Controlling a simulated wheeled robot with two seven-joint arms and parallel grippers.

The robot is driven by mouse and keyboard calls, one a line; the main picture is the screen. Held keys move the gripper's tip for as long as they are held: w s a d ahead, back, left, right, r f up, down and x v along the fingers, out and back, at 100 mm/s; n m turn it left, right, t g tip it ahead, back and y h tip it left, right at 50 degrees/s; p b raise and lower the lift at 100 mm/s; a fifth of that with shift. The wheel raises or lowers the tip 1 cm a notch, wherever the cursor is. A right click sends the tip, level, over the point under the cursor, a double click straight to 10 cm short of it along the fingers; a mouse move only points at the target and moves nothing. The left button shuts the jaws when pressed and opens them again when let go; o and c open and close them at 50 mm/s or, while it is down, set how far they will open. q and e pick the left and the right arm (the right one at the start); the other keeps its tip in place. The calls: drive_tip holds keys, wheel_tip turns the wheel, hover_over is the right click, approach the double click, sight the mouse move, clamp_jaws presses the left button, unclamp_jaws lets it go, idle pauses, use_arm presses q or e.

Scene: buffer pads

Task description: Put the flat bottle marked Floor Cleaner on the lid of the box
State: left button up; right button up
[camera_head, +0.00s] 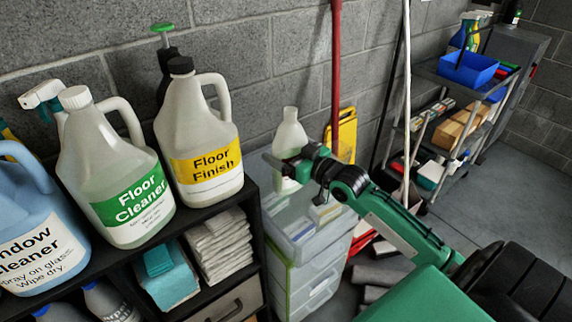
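A whitish jug with a green Floor Cleaner label (122,190) stands upright on the black shelf at the left; it has a white cap and a handle. A translucent plastic box with a pale lid (290,212) stands right of the shelf. My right gripper (282,167), on a green and black arm, is above this box and points left, apart from the jug. A pale, plain bottle (290,130) shows behind the gripper, partly hidden; I cannot tell whether they touch. The finger opening is unclear. My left gripper is not in view.
A Floor Finish jug (205,135) stands close right of the Floor Cleaner jug, and a blue Window Cleaner jug (35,225) close left. Folded cloths (218,245) lie on the shelf below. A red pole (336,70) and a loaded cart (425,130) stand farther back.

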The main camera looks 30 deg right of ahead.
wheel_tip(320, 180, down, 4)
drive_tip(key=shift+r, duration=0.1)
drive_tip(key=shift+f, duration=0.5)
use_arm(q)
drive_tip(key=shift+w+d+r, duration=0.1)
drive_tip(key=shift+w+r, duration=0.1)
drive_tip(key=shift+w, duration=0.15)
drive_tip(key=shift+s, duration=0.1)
use_arm(e)
drive_tip(key=shift+f, duration=0.15)
drive_tip(key=o, duration=1.5)
drive_tip(key=shift+s, duration=0.1)
